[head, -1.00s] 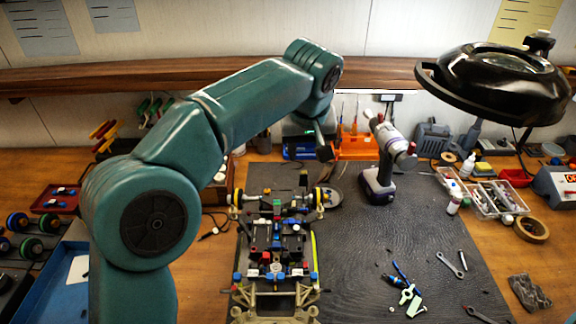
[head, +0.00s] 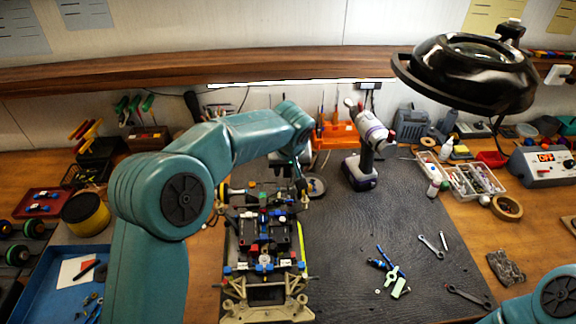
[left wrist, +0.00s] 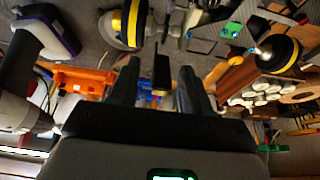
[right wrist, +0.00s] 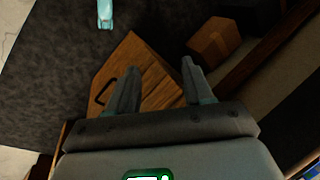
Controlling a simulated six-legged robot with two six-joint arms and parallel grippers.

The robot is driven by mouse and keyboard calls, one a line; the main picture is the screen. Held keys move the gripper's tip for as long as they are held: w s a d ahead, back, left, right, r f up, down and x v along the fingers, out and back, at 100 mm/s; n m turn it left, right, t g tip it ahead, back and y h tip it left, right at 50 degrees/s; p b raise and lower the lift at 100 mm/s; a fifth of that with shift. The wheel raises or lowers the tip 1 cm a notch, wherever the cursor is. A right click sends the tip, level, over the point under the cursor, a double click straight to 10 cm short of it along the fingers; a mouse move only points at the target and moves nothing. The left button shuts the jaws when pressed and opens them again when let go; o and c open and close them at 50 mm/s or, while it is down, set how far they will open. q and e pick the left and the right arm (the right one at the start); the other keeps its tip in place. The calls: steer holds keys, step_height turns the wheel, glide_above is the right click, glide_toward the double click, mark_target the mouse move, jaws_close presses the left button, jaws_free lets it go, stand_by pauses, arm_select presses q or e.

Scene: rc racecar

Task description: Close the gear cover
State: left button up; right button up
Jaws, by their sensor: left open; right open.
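The RC car chassis (head: 262,245) lies on the dark mat, its far end partly hidden behind my left arm. My left gripper is at that far end in the head view, small and partly hidden by the arm. In the left wrist view my left gripper (left wrist: 158,85) is open, and a narrow dark upright piece (left wrist: 162,68) shows between its fingers. It may be the gear cover; I cannot tell whether the fingers touch it. Yellow-ringed wheels (left wrist: 134,22) flank it. My right gripper (right wrist: 159,82) is open and empty in its wrist view.
A cordless driver (head: 366,150) stands right of the car's far end. Loose tools (head: 390,270) lie on the mat (head: 350,225). A magnifier lamp (head: 470,72) overhangs the back right. A blue tray (head: 65,285) is at left. The mat right of the car is mostly clear.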

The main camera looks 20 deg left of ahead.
arm_select(q)
steer(key=shift+a+f, duration=0.2)
steer(key=shift+f, duration=0.1)
steer(key=shift+d, duration=0.1)
